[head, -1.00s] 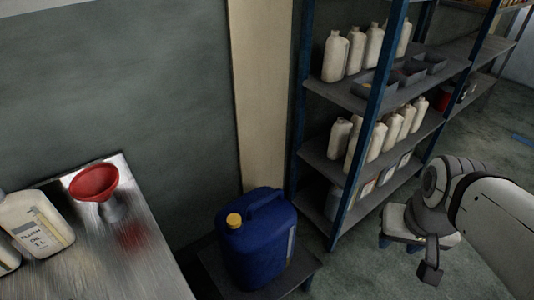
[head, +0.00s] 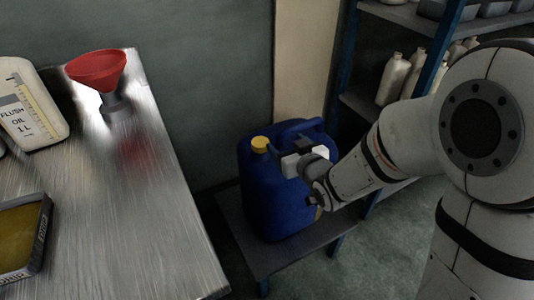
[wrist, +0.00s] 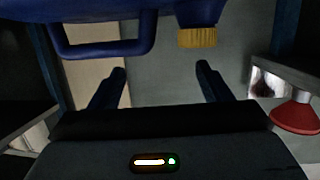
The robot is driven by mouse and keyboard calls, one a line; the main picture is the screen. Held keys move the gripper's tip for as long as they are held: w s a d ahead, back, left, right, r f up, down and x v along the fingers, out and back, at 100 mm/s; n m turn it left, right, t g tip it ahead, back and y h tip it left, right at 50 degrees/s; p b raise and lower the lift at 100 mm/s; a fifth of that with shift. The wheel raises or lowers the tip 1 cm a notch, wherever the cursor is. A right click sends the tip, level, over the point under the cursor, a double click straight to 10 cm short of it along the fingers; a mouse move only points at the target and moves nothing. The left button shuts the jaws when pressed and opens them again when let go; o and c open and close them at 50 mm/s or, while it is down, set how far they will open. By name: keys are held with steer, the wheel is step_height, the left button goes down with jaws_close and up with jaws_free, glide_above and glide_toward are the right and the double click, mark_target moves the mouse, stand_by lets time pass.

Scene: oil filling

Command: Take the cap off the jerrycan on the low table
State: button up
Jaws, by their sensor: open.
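The blue jerrycan (head: 262,195) stands upright on the low table (head: 240,240) in the head view, with its yellow cap (head: 260,144) on its neck. My gripper (head: 276,153) is just to the right of the cap and in front of the can's upper part. In the wrist view, the jerrycan (wrist: 90,12) shows upside down along the top, with its handle (wrist: 105,48) at left and the ribbed cap (wrist: 198,37) right of centre. My gripper's two fingers (wrist: 160,72) are apart with nothing between them. The cap lies beyond the right finger's tip, not between the fingers.
A metal workbench (head: 175,225) at left holds a red funnel (head: 97,68), a flush oil bottle (head: 30,110) and a dark tray (head: 45,235). A shelf rack with pale bottles (head: 393,78) stands behind my arm. A wall is behind the can.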

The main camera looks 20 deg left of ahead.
mark_target(262, 144)
steer(key=shift+n+y, duration=0.4)
steer(key=shift+y, duration=0.4)
steer(key=a, duration=0.1)
steer(key=s+a+f, duration=0.1)
steer(key=a+f+b, duration=0.1)
steer(key=shift+s+f, duration=0.15)
steer(key=shift+s, duration=0.1)
steer(key=shift+a, duration=0.35)
steer(key=x, duration=0.2)
steer(key=b+x, duration=0.1)
steer(key=x, duration=0.3)
steer(key=shift+s+a+b, duration=0.3)
steer(key=shift+a+b, duration=0.1)
steer(key=shift+a, duration=0.05)
steer(key=shift+w+a, duration=0.35)
steer(key=shift+a, duration=0.05)
steer(key=shift+c, duration=0.4)
steer(key=c, duration=1)
steer(key=shift+o, duration=0.2)
